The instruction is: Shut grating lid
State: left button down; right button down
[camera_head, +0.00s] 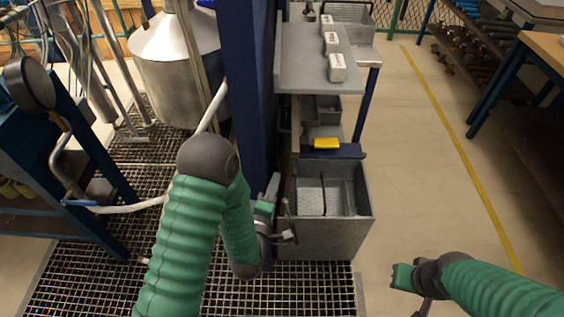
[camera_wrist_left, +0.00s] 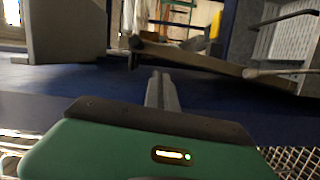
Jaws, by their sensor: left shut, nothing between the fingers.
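A grey open-topped box (camera_head: 325,237) stands right of the blue post. Ribbed, grating-like panels (camera_head: 342,193) show inside it; I cannot tell which part is the lid. In the left wrist view a pale slotted panel (camera_wrist_left: 290,45) shows at the upper right. My left gripper (camera_head: 274,184) is beside the box's left side, between it and the blue post, its fingers shut and empty. The shut fingers also show in the left wrist view (camera_wrist_left: 160,92). My right gripper (camera_head: 424,303) is low at the right, partly cut off, well away from the box; its fingers are unclear.
A blue post (camera_head: 252,95) rises close to my left arm. A grey shelf (camera_head: 310,55) with several small white boxes stands behind the box, and a yellow item (camera_head: 326,143) lies below it. A metal tank (camera_head: 175,60) is at the left. The floor right of the box is clear.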

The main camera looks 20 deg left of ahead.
pick_arm(q)
jog(key=w, duration=0.7)
jog(key=shift+a+f, duration=0.15)
jog(key=shift+f, duration=0.1)
pick_arm(e)
jog(key=shift+w+f, duration=0.15)
jog(key=shift+f, duration=0.3)
